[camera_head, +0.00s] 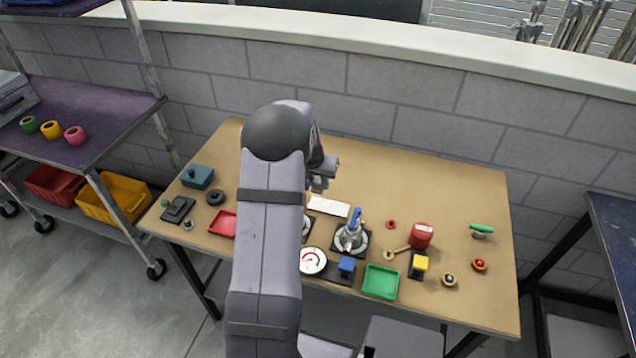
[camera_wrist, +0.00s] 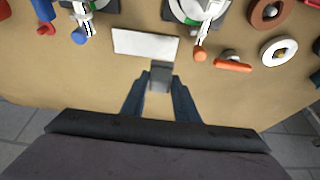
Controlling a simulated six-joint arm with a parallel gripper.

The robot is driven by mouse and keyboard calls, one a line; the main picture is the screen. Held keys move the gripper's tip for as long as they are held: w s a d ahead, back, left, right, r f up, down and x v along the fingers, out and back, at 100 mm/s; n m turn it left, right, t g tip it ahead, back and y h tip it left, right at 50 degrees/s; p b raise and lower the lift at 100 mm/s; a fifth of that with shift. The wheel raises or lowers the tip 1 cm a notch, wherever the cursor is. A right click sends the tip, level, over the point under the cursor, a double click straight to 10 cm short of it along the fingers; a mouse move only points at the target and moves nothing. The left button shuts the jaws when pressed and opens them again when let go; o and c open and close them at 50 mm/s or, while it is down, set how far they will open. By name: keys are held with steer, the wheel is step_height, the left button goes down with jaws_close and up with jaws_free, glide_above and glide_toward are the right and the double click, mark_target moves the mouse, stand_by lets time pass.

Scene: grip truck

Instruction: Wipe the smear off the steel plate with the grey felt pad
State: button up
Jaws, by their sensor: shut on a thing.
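The steel plate (camera_head: 328,207) is a pale, flat rectangle on the tan table, near its middle. It also shows in the wrist view (camera_wrist: 145,44), just beyond my fingertips. I cannot make out a smear on it at this size. My gripper (camera_wrist: 160,82) is shut on the grey felt pad (camera_wrist: 160,70), a small grey block between the two dark fingers. The pad appears just off the plate's edge; I cannot tell its height. In the head view my gripper (camera_head: 318,184) is behind the plate, partly hidden by my arm.
A clamp with a blue handle (camera_head: 354,222) stands right of the plate. A dial gauge (camera_head: 313,261), a green tray (camera_head: 381,283), a red tray (camera_head: 222,223) and a red can (camera_head: 421,236) are around. The table's back strip (camera_head: 420,175) is clear.

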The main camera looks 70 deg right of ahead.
step_height(320, 180, up, 2)
steer(key=shift+p, duration=0.4)
